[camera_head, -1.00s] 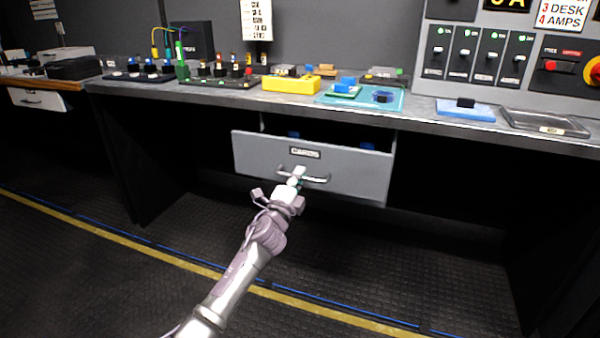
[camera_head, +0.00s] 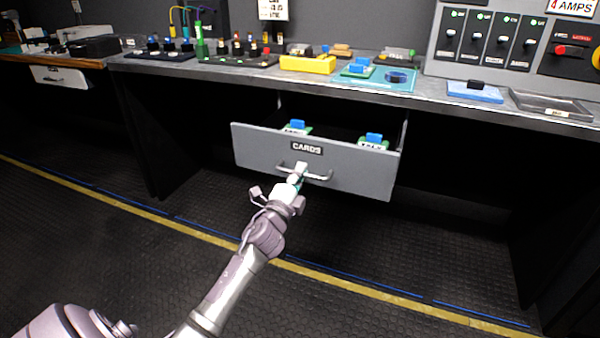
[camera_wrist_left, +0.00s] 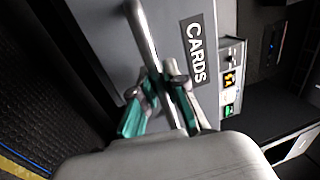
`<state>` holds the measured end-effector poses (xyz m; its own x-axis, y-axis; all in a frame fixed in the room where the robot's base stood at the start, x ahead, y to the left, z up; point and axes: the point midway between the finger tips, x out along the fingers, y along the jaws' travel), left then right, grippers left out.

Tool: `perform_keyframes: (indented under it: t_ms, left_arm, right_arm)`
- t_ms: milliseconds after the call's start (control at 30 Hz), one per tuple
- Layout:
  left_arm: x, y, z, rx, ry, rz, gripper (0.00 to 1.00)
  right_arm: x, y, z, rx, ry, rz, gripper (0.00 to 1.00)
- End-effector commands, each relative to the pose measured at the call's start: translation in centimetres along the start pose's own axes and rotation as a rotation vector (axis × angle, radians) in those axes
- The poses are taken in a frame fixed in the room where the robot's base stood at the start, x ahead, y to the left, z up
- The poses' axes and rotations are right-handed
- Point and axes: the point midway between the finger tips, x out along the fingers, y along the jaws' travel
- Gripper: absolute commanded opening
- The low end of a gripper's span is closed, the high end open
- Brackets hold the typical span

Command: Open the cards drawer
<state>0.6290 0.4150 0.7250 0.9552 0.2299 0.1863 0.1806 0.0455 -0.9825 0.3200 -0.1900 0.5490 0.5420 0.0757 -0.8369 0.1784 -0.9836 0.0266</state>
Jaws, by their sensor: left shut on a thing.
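The cards drawer (camera_head: 345,172) is a grey drawer under the bench, with a "CARDS" label on its front. It is pulled out partway, and two cards with blue tops, a left card (camera_head: 296,127) and a right card (camera_head: 373,141), show inside. My left gripper (camera_head: 298,175) is shut on the drawer's bar handle (camera_head: 318,177). In the left wrist view, the green-tipped fingers of the gripper (camera_wrist_left: 165,108) are on either side of the handle (camera_wrist_left: 148,45), beside the "CARDS" label. My right gripper is not in view.
Another drawer (camera_head: 60,77) is at the far left. The floor in front of the drawer is clear.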

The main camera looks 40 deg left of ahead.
Motion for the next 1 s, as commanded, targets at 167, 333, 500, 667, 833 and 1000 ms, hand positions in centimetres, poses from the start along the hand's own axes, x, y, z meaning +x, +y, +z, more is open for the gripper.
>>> perform_keyframes:
  t_ms: [167, 333, 500, 667, 833, 1000]
  left_arm:
    - [0.0, 0.1, 0.0, 0.0, 0.001, 0.001, 0.17]
    - [0.0, 0.1, 0.0, 0.0, 0.001, 0.001, 0.38]
    - [0.0, 0.0, 0.0, 0.0, 0.001, 0.001, 0.38]
    - [-0.5, 0.1, 0.0, 0.0, 0.001, 0.001, 0.38]
    - [-3.2, 0.2, 0.0, -0.001, 0.001, 0.003, 0.38]
    - [-7.0, 0.2, 0.0, -0.003, 0.0, 0.005, 0.38]
  right_arm:
    - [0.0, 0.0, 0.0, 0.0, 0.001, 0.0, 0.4]
    - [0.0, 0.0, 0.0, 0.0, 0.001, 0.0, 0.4]
    - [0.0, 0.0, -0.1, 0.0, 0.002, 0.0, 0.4]
    - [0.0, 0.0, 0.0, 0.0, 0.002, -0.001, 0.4]
    - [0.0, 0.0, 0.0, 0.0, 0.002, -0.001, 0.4]
    - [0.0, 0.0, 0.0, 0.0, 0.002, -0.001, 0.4]
